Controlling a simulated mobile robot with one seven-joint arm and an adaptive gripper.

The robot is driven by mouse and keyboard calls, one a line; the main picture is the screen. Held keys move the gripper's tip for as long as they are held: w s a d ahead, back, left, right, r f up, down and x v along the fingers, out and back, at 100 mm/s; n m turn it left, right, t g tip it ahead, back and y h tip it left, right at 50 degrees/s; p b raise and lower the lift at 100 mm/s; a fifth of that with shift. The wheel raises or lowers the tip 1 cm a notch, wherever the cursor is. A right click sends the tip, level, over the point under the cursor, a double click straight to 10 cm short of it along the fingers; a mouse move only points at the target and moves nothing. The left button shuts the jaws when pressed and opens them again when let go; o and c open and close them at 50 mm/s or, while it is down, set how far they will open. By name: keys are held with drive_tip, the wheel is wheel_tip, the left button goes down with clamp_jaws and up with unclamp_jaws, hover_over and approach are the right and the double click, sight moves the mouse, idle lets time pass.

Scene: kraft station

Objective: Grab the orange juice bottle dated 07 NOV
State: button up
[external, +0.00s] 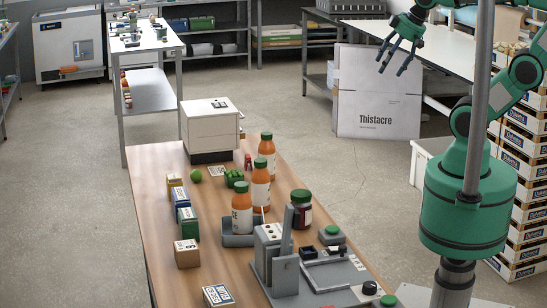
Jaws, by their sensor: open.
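Three orange juice bottles with green caps and white labels stand upright on the wooden table. The far bottle (267,150) is near the table's right edge, the middle bottle (261,188) is just in front of it, and the near bottle (242,212) stands in a grey tray (236,240). The dates on their labels are too small to read. My green gripper (392,62) is open and empty, high up at the upper right, well away from the bottles.
A dark red jar (301,210) stands right of the bottles. A grey device (278,262) with an upright post is in front. Small boxes (187,226) line the table's left side. A white machine (210,128) stands at the back. A Thistacre carton (376,95) leans behind.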

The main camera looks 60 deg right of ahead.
drive_tip(key=w+a+r+m+g+p, duration=0.1)
drive_tip(key=w+a+r+g+p, duration=0.15)
drive_tip(key=w+a, duration=0.7)
drive_tip(key=m+g+p, duration=0.3)
drive_tip(key=m+p, duration=0.1)
drive_tip(key=p, duration=0.2)
hover_over(260, 160)
drive_tip(key=f, duration=1.8)
drive_tip(key=shift+d+f, duration=0.2)
drive_tip(key=shift+f, duration=0.1)
drive_tip(key=shift+a+f, duration=0.25)
drive_tip(key=shift+f, duration=0.05)
drive_tip(key=shift+f, duration=4.3)
